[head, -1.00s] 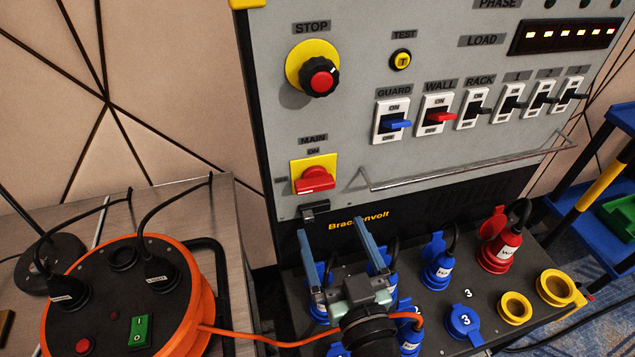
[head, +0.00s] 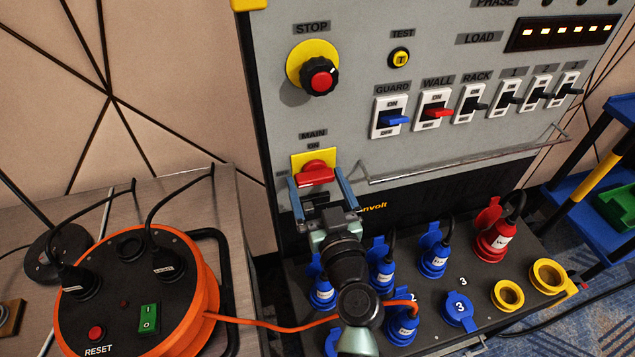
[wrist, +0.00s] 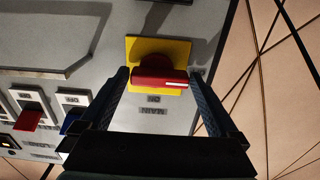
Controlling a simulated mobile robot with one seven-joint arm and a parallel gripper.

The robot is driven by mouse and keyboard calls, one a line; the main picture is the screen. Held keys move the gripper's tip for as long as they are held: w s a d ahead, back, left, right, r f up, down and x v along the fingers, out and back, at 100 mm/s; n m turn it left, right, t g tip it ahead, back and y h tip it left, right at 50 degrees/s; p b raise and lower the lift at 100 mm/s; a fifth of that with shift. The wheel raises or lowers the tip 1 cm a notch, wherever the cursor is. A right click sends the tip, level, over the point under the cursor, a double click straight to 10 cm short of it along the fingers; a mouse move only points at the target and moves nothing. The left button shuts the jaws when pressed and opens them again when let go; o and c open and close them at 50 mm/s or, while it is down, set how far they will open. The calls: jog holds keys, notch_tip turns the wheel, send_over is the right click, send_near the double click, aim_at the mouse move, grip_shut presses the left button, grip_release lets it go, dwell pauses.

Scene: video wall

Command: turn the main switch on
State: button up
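The main switch (head: 316,173) is a red rotary handle on a yellow plate (head: 328,156), on the grey panel under the MAIN and ON labels. Its grip bar lies horizontal. In the wrist view the red handle (wrist: 160,80) sits between the fingertips, its bar running across from one finger toward the other. My gripper (head: 319,187) is open, one blue finger at each side of the handle. Whether a finger touches it, I cannot tell.
A thin metal rail (head: 460,162) crosses the panel just right of the switch. Blue plugs (head: 383,275) stand below my arm. An orange cable reel (head: 190,280) is at left.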

jog(key=c, duration=0.9)
jog(key=shift+c, duration=0.2)
jog(key=shift+m, duration=0.3)
jog(key=m+b, duration=0.1)
jog(key=m, duration=0.2)
jog(key=shift+m, duration=0.3)
jog(key=m, duration=0.4)
jog(key=shift+d+r+m+b, duration=0.1)
jog(key=shift+r+m+b, duration=0.05)
jog(key=shift+m+b, duration=0.2)
jog(key=m, duration=0.4)
jog(key=shift+r, duration=0.1)
jog(key=m+p, duration=0.1)
jog(key=m, duration=0.4)
jog(key=shift+d, duration=0.15)
